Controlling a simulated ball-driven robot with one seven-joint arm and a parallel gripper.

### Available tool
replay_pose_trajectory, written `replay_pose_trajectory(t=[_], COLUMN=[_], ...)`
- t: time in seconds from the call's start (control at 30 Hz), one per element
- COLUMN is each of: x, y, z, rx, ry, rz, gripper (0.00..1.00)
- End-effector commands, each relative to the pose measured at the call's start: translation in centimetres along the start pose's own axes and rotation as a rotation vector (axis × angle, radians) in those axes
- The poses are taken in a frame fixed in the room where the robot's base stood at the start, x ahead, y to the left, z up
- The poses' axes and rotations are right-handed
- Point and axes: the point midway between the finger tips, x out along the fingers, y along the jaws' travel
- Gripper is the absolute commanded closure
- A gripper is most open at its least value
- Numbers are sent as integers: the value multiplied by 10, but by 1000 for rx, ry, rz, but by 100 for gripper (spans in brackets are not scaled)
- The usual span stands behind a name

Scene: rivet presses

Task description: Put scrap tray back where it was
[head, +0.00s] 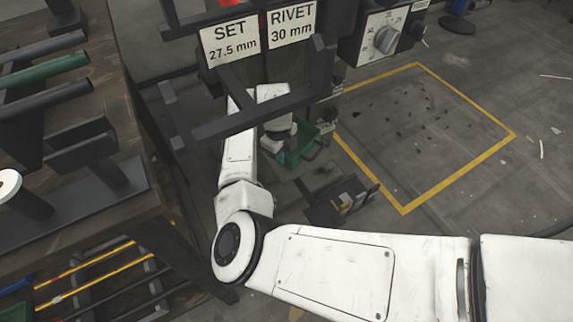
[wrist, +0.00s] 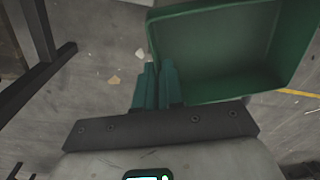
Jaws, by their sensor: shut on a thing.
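The scrap tray is a green open box (wrist: 225,86) at the upper right of the wrist view, and its inside looks empty. In the head view the green tray (head: 304,147) shows small, partly hidden behind the press frame and my arm. My gripper (wrist: 158,68) has its two teal fingers close together at the tray's left edge, shut on the tray. The exact grip on the wall is hard to see.
A dark press frame (head: 236,122) with SET and RIVET signs (head: 291,24) stands around my forearm. A control box with a dial (head: 386,38) is at upper right. A workbench (head: 120,215) is at left. The yellow-outlined floor area (head: 425,130) holds only small dark scraps.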

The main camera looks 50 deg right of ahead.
Motion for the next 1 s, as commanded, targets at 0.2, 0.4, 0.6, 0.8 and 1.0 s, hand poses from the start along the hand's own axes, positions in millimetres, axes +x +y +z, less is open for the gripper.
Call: replay_pose_trajectory(t=[0.2, 0.4, 0.6, 0.8, 1.0], x=[24, 35, 64, 65, 68], y=[-18, -25, -24, -25, -24], z=[3, 4, 4, 4, 4], rx=[0, 1, 0, 0, 0], ry=[-3, -2, -1, -2, -2], rz=[-2, -1, -1, -3, -3], gripper=[100, 100, 100, 100, 100])
